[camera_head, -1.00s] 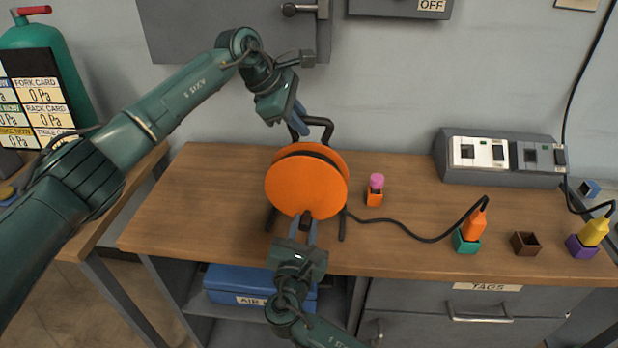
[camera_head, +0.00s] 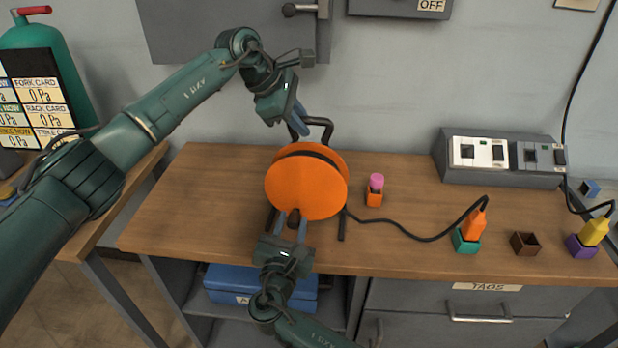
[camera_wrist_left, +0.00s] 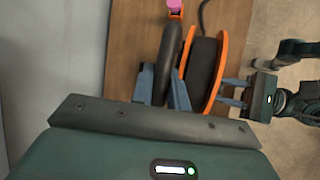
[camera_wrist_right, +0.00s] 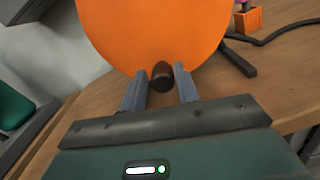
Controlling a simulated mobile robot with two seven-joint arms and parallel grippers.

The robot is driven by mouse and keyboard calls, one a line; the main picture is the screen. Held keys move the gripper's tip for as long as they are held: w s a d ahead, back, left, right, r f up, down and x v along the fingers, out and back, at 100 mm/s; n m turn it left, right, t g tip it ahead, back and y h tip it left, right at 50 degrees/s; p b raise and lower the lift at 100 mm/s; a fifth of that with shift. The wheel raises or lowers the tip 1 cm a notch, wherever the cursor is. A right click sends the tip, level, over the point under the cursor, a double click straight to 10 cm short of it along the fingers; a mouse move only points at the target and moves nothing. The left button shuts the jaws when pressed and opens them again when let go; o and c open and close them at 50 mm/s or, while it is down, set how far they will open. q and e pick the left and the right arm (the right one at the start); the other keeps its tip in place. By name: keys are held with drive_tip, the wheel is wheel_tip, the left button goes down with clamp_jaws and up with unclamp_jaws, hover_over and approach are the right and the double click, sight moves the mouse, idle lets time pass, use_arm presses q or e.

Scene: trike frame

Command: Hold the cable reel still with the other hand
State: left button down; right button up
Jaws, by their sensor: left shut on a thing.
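The cable reel (camera_head: 305,190) stands on the bench, an orange disc with a black frame and dark hub. My left gripper (camera_head: 301,122) is above and behind it, shut on the reel's black handle (camera_head: 323,128); in the left wrist view the handle (camera_wrist_left: 168,65) sits between the fingers. My right gripper (camera_head: 291,226) is at the reel's front lower edge. Its fingers stand apart on either side of a dark knob (camera_wrist_right: 163,76) on the disc, with narrow gaps visible in the right wrist view. The reel's left foot is partly hidden behind the right gripper.
A black cable (camera_head: 420,238) runs right from the reel to an orange plug in a teal socket (camera_head: 466,243). A small orange holder with a pink top (camera_head: 375,190) stands close to the reel's right. A grey switch box (camera_head: 500,160) is at the back. The bench left of the reel is clear.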

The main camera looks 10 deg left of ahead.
drive_tip(key=o, duration=0.4)
drive_tip(key=shift+d+f, duration=0.1)
drive_tip(key=shift+f, duration=0.05)
approach(296, 174)
drive_tip(key=w, duration=0.4)
drive_tip(key=shift+w+d, duration=0.1)
drive_tip(key=shift+w, duration=0.3)
drive_tip(key=shift+c, duration=0.2)
drive_tip(key=shift+s, duration=0.1)
drive_tip(key=shift+c, duration=0.3)
drive_tip(key=s+f+n+g, duration=0.3)
drive_tip(key=s+f+g, duration=0.15)
drive_tip(key=s, duration=0.55)
drive_tip(key=x, duration=1.1)
drive_tip(key=shift+w+a+f, duration=0.15)
drive_tip(key=shift+a+f, duration=0.15)
drive_tip(key=shift+a, duration=0.15)
